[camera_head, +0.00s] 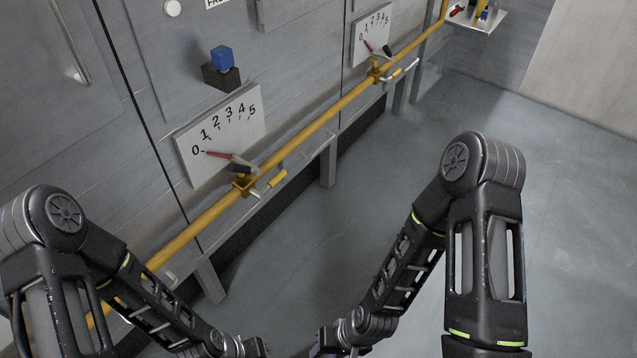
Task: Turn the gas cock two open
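A yellow gas pipe (318,119) runs along the grey wall from lower left to upper right. It carries two cocks, and I see no number on either. The near cock (243,184) has a yellow-gripped handle (276,179) pointing right, roughly along the pipe. The far cock (376,74) has a similar handle (404,68), also roughly along the pipe. Above each is a white 0-to-5 dial: the near dial (233,118) and the far dial (375,25). Both red needles point near 0. My arms reach the bottom edge, away from both cocks; their gripper fingers are out of frame.
A blue cube (221,57) sits on a dark block (221,77) on the wall. A small shelf (480,22) with tools is at the upper right. Grey supports (328,165) stand below the pipe. The floor (380,165) to the right is clear.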

